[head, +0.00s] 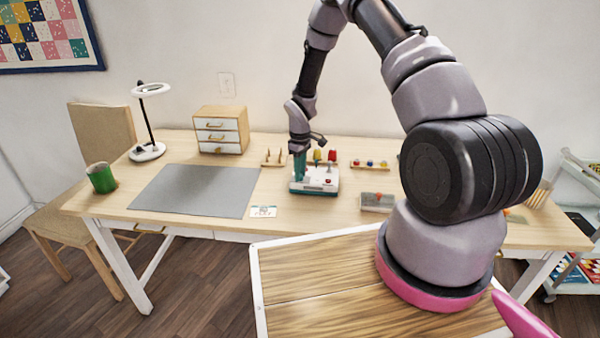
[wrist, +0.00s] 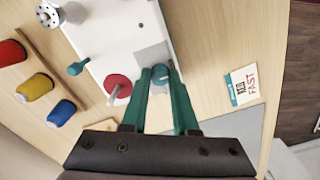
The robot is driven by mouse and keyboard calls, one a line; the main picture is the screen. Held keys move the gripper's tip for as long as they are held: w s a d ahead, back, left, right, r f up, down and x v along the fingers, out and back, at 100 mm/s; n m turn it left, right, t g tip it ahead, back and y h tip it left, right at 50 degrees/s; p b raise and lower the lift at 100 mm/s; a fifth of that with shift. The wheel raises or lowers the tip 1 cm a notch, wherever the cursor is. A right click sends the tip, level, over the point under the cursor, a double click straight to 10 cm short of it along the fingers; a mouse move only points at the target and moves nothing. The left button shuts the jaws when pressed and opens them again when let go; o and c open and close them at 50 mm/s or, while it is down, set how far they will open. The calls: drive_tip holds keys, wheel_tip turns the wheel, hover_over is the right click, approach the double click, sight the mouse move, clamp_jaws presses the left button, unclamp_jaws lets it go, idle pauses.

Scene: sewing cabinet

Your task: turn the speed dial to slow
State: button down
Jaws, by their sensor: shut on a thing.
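The white and teal machine (head: 318,188) stands on the table in the head view. Its white top (wrist: 110,30) fills the upper middle of the wrist view. My gripper (head: 299,172) points down over the machine's left part. In the wrist view my gripper (wrist: 160,76) has its teal fingers closed on a small blue-grey dial (wrist: 161,70) beside a grey plate. The fingers partly hide the dial, and I cannot read its setting. A red disc (wrist: 118,86) with a pale pin sits left of the fingers. A card (wrist: 245,84) with the word FAST lies to the right.
A thread rack with red (wrist: 10,53), yellow (wrist: 35,88) and blue (wrist: 61,113) spools stands left in the wrist view. In the head view, a grey mat (head: 195,190), small drawers (head: 221,130), lamp (head: 148,150) and green cup (head: 101,178) lie leftward.

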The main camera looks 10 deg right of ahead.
drive_tip(key=c, duration=0.7)
unclamp_jaws()
wheel_tip(320, 180, up, 11)
drive_tip(key=shift+f, duration=0.1)
